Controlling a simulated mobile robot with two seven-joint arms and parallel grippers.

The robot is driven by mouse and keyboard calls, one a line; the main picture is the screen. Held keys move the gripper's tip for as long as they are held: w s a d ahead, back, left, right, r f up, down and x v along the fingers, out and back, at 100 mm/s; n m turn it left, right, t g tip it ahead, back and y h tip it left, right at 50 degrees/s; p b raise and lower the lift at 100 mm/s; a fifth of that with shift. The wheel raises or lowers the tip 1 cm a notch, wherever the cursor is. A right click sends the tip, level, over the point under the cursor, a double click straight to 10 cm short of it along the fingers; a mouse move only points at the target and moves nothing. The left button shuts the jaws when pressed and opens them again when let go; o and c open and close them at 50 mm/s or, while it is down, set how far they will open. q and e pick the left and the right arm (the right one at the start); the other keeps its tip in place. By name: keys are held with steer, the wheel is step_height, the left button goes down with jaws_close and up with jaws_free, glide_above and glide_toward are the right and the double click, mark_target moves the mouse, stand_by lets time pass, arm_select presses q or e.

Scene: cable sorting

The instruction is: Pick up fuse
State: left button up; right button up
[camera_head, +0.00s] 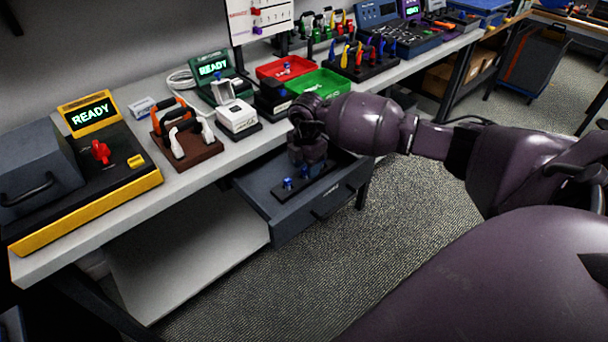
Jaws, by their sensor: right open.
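Small blue pieces, which look like the fuses, stand upright in a black holder (308,193) inside the open grey drawer (290,228). One blue fuse (288,184) is at the holder's near left. Another blue fuse (304,172) stands just behind it, below my right gripper. My right gripper (309,162) is open and points down over the back part of the drawer. Its hand and wrist hide part of the drawer's back. I cannot tell whether its fingers touch anything. My left gripper is out of view.
On the bench (70,240) above the drawer are a yellow-edged tester (145,185), a tool stand (190,155), a white box (237,118), a red tray (270,72) and a green tray (330,88). The floor (300,290) before the drawer is clear.

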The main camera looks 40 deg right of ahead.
steer(key=shift+f, duration=0.85)
steer(key=shift+r, duration=0.1)
jaws_close()
arm_select(q)
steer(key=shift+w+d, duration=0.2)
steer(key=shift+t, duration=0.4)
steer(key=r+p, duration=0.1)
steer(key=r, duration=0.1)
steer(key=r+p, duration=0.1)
steer(key=p, duration=0.1)
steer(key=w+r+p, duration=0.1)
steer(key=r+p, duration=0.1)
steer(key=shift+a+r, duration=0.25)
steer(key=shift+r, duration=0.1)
arm_select(e)
step_height(320, 180, up, 23)
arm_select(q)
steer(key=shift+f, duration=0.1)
